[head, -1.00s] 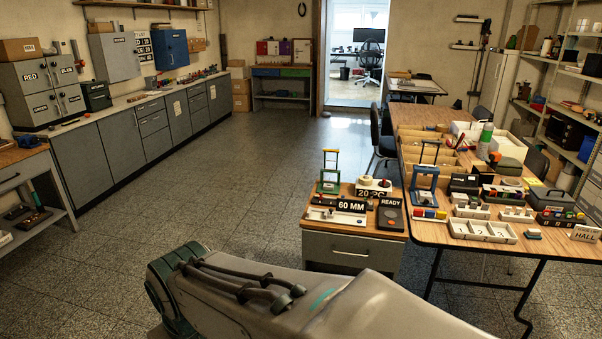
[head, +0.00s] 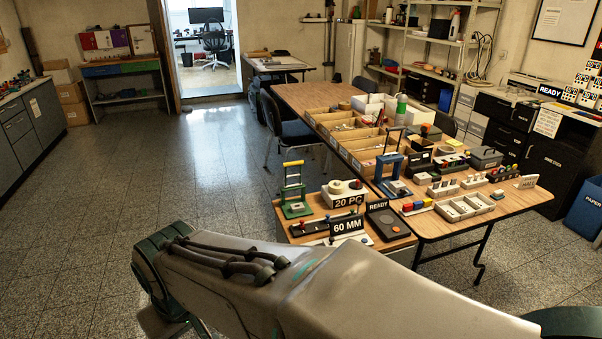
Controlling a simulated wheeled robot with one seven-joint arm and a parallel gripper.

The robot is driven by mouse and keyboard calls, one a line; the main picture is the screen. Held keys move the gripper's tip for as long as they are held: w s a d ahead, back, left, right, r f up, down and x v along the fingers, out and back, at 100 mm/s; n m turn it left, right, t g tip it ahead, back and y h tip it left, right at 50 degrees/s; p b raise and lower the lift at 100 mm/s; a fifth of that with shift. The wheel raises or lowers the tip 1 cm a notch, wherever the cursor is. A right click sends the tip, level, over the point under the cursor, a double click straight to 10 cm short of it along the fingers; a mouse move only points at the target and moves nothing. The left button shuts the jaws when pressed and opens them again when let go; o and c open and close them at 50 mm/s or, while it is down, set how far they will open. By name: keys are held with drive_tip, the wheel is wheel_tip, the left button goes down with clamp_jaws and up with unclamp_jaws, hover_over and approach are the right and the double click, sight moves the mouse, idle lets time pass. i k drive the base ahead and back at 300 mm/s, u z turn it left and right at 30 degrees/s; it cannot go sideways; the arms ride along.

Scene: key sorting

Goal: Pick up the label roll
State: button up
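No other roll is clearly recognisable. My gripper's fingers do not show.
A green stand (head: 294,200), a 60 MM sign (head: 347,225) and a READY pad (head: 383,220) crowd the cabinet top. The long wooden table (head: 300,95) behind holds trays, a blue stand (head: 390,172) and boxes. A chair (head: 290,132) stands beside it. Open floor lies left.

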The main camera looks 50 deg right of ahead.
sight(334, 189)
drive_tip(key=z, duration=0.8)
drive_tip(key=i, duration=0.85)
drive_tip(key=z, duration=1.2)
drive_tip(key=i, duration=0.3)
drive_tip(key=z, duration=0.2)
